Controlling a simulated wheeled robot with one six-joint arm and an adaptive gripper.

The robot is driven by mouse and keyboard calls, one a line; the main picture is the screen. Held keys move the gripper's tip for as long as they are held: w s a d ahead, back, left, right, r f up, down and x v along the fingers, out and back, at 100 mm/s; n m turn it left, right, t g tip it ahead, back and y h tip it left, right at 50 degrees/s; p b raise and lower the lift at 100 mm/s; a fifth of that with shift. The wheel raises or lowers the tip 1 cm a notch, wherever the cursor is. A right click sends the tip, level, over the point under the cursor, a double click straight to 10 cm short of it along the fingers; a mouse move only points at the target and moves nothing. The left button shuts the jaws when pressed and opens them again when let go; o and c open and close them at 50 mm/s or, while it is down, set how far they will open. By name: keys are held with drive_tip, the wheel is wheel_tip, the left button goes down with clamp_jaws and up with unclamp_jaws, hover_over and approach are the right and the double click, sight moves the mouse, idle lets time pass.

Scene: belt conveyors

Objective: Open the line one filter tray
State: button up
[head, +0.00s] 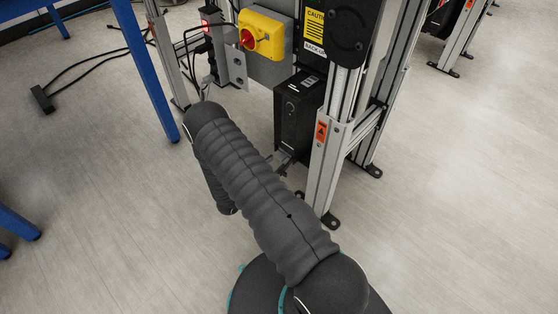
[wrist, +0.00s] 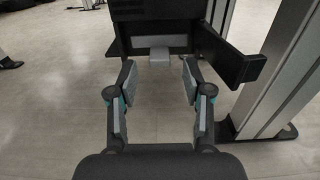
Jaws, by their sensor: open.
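A black box-shaped unit (head: 300,112) with pale labels on top stands low inside the aluminium frame in the head view. In the wrist view its dark front (wrist: 150,28) is ahead of my gripper, with a small light grey tab (wrist: 160,56) low in the middle. I take this tab to be the tray's handle, but no line number is readable. My gripper (wrist: 159,76) is open and empty, its two fingers apart on either side of the tab, which shows beyond the gap. Contact cannot be told. In the head view my arm mostly hides the gripper.
A black panel (wrist: 232,62) sticks out from the unit's right side, close to my right finger. An aluminium post (wrist: 282,75) stands right of it. A yellow box with a red switch (head: 262,34) is above left. Blue legs (head: 146,70) and a cable (head: 88,62) are left.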

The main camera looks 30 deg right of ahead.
drive_tip(key=x, duration=0.3)
clamp_jaws()
idle(0.3)
